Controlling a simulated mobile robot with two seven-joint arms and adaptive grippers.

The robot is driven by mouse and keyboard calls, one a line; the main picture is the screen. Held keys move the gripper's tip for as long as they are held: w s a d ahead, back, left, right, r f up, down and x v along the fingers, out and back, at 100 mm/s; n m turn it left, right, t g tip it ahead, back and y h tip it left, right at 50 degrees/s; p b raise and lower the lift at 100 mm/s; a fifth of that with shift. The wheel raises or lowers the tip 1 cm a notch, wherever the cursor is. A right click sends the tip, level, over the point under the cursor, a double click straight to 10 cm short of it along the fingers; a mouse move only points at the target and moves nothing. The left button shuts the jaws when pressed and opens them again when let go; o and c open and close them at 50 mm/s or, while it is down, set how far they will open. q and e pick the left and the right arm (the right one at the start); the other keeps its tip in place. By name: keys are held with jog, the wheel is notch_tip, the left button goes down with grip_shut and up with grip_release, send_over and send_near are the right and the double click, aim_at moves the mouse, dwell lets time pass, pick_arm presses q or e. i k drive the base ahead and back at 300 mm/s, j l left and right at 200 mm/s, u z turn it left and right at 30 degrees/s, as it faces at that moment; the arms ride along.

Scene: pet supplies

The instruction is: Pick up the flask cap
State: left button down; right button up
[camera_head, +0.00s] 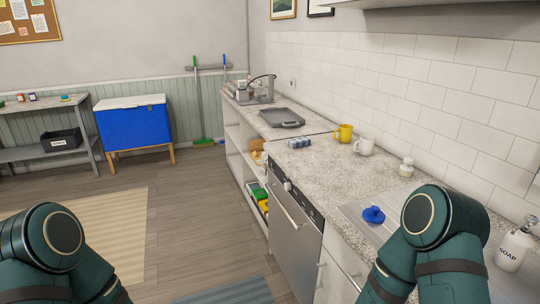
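A small blue round piece with a raised top (374,214) lies on the grey ribbed surface (352,212) beside the counter's near end, just left of my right arm. It may be the flask cap, but it is too small to be sure. No flask can be made out. Only teal links of my two arms show at the bottom left and bottom right. Both grippers are out of view, so what they hold cannot be seen.
The speckled counter (300,160) holds a grey tray (282,118), a yellow mug (344,133), a white mug (364,146) and a small white jar (406,167). A soap bottle (514,247) stands at right. A blue cooler (135,127) stands left.

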aim_at(373, 214)
jog(key=z, duration=1.35)
